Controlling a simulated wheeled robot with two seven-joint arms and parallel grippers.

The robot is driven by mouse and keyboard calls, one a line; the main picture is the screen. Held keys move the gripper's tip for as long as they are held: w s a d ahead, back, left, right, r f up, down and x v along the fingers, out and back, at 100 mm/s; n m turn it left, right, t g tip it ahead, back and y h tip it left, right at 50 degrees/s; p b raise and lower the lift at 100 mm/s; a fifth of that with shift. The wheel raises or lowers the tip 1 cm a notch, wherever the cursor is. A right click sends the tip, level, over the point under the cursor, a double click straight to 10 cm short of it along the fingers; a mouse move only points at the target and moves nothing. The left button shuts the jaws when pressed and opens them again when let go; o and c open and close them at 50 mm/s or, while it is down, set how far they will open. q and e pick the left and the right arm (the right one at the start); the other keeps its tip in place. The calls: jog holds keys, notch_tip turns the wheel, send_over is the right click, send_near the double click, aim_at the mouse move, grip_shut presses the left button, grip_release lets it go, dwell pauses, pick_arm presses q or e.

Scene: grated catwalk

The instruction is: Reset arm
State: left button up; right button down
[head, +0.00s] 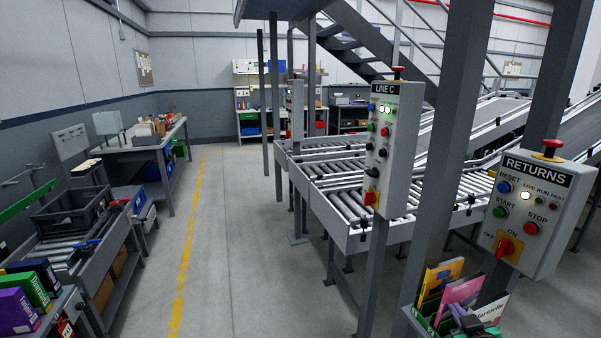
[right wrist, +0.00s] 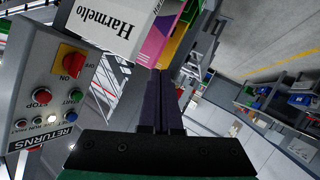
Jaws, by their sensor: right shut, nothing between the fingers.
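My right gripper (head: 470,322) shows at the bottom edge of the head view, low beside the post of the RETURNS control box (head: 537,212). In the right wrist view its two dark fingers (right wrist: 160,78) are together with nothing between them. The RETURNS box is grey with a blue RESET button (head: 504,187), a green START button (head: 500,212), a red STOP button (head: 531,228), a red rotary switch (head: 505,246) and a red mushroom button (head: 549,148) on top. The box also shows in the right wrist view (right wrist: 62,85), apart from the fingers. My left gripper is not in view.
Colourful packets (head: 460,293), one marked Harmelto (right wrist: 104,25), stand in a green holder below the RETURNS box, close to my right gripper. A LINE C box (head: 394,150) stands beyond, by roller conveyors (head: 350,190). Workbenches (head: 140,150) line the left; the aisle floor (head: 235,230) is clear.

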jog(key=s+a+f+g+y, duration=0.2)
jog(key=s+a+f+g, duration=0.4)
jog(key=s, duration=0.5)
jog(key=s+a+f+g+y, duration=0.2)
jog(key=s+a+f+g, duration=0.35)
jog(key=s, duration=0.55)
notch_tip(320, 180, down, 24)
jog(key=s+a, duration=0.2)
jog(key=s, duration=0.1)
jog(key=s+d+f, duration=0.3)
jog(key=s+f, duration=1.1)
jog(key=s, duration=0.2)
jog(key=shift+s+n+g, duration=0.15)
jog(key=shift+n+g, duration=0.15)
jog(key=shift+g, duration=0.15)
